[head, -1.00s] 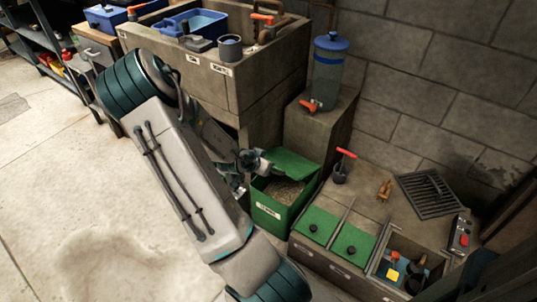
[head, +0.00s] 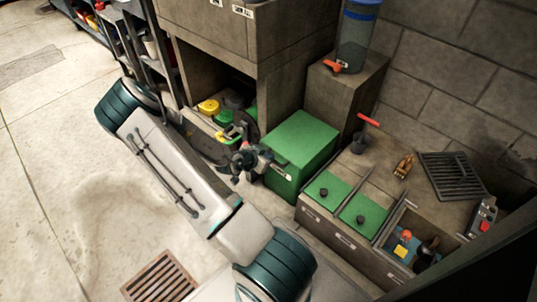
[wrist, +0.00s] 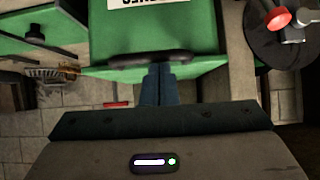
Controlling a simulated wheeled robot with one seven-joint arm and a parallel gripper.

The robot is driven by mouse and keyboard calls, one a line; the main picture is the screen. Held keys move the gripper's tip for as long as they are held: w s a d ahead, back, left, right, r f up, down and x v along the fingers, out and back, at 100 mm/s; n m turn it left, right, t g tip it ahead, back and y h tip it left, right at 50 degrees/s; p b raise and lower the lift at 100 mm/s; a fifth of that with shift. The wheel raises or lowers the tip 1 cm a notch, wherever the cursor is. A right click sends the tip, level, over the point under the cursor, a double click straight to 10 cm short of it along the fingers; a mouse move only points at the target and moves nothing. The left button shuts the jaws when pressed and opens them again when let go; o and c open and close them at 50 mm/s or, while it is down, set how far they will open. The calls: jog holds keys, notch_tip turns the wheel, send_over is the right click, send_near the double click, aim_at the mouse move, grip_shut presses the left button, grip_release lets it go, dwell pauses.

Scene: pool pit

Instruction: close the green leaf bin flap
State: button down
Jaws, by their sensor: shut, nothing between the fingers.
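The green leaf bin (head: 285,182) stands right of my arm in the head view. Its flap (head: 301,138) lies flat across the top, and no opening shows. In the wrist view the bin's front (wrist: 210,25) appears upside down with a white label, and a dark handle (wrist: 150,59) runs along the flap's edge. My gripper (wrist: 160,72) is shut and empty, with its fingertips right at the handle; I cannot tell whether they touch it. In the head view my gripper (head: 266,160) is beside the bin's upper front edge.
Right of the bin is a low counter with two green lids (head: 363,216) and an open compartment (head: 408,250). A concrete block with a clear canister (head: 357,40) stands behind. A shelf cubby with yellow items (head: 209,107) is at the left. Floor with a drain grate (head: 160,277) is open in front.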

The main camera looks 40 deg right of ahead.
jog(key=shift+s+a+f, duration=0.1)
jog(key=shift+a+f, duration=0.25)
jog(key=shift+f, duration=0.45)
jog(key=d+r+p, duration=0.1)
jog(key=r+p, duration=0.1)
jog(key=r, duration=0.1)
jog(key=d+r+p, duration=0.1)
jog(key=p, duration=0.1)
jog(key=shift+d+r, duration=0.2)
jog(key=shift+d, duration=0.1)
jog(key=a+p, duration=0.2)
jog(key=a, duration=0.9)
jog(key=shift+f, duration=0.25)
jog(key=shift+s, duration=0.1)
